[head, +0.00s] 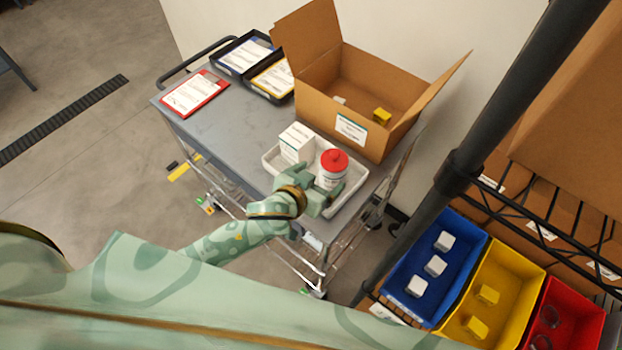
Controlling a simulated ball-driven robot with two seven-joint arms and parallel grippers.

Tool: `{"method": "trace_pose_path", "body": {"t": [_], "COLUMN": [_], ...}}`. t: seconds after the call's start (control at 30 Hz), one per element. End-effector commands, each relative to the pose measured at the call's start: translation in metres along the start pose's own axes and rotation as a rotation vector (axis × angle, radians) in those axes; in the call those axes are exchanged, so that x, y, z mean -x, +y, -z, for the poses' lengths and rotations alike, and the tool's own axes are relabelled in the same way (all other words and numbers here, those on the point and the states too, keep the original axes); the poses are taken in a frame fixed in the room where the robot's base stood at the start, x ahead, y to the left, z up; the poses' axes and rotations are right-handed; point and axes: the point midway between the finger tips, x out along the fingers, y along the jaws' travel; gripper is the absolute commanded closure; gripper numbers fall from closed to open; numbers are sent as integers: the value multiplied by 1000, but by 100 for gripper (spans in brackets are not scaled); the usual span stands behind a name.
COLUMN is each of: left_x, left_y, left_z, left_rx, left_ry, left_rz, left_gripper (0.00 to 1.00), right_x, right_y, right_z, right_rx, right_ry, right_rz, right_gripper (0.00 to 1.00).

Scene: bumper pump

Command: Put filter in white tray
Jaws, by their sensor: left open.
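The white tray (271,160) lies on the grey cart near its front right. A white canister with a red top (333,168), which looks like the filter, stands upright in the right part of the tray. A white box (297,143) with a label stands in the tray's left part. My left gripper (327,191) is open at the near side of the canister, its fingers low beside it. I cannot tell whether they touch it. The gripper and wrist hide the tray's near edge. My right gripper is not in view.
An open cardboard box (350,100) with a yellow block (382,116) stands behind the tray. A red clipboard (195,94) and black trays (244,54) lie on the cart (222,125). A black post (455,170) and blue, yellow and red bins (435,262) are at right.

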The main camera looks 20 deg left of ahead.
Motion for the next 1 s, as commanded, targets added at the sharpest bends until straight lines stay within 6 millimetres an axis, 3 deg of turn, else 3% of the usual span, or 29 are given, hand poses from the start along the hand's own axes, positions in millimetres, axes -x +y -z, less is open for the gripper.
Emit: {"method": "trace_pose_path", "body": {"t": [0.1,0.3,1.0], "left_x": [24,41,41], "left_y": [0,0,0], "left_z": [0,0,0], "left_rx": [1,0,0], "left_ry": [-2,0,0], "left_rz": [0,0,0], "left_gripper": [15,15,15], "right_x": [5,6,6], "right_y": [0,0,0], "right_z": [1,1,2], "right_rx": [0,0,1], "right_ry": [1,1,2], "right_rz": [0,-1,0], "right_gripper": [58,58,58]}}
